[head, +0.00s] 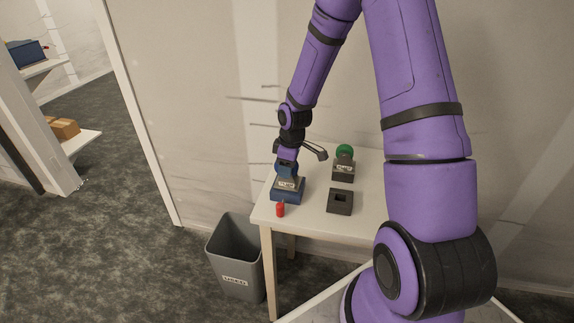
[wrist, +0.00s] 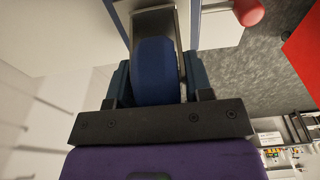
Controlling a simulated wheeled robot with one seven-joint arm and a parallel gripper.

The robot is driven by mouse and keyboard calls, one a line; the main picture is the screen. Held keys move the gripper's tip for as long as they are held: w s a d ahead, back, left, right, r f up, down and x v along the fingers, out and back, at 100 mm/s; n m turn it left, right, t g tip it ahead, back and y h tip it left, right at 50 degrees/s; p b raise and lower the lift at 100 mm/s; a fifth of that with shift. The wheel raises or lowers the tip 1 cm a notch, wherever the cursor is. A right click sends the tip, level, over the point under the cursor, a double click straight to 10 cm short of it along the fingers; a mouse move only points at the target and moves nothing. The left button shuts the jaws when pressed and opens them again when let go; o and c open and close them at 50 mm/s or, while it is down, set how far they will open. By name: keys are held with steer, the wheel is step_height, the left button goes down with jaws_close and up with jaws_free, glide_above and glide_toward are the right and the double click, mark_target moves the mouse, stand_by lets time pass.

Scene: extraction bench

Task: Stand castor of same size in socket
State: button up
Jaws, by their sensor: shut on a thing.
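My gripper (head: 287,166) is shut on the blue castor, with its blue wheel (wrist: 155,72) between the fingers in the wrist view. The castor's grey part (wrist: 160,22) extends beyond the wheel. In the head view the held castor is at a blue block (head: 287,195) with a white label above it, at the table's left; I cannot tell whether the castor is seated or just clear. A castor with a green wheel (head: 344,150) stands at the back above a dark labelled block. A dark socket block (head: 340,203) with an empty square hole lies to the right of the blue block.
A small red cylinder (head: 280,210) stands in front of the blue block near the white table's (head: 313,216) front left edge; it also shows in the wrist view (wrist: 249,12). A grey bin (head: 235,255) stands on the floor at the left. A wall is behind the table.

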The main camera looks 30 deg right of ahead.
steer(key=shift+f, duration=0.1)
steer(key=o, duration=1.2)
steer(key=r, duration=0.6)
steer(key=s+d+r, duration=0.1)
steer(key=r, duration=0.3)
steer(key=shift+r, duration=0.4)
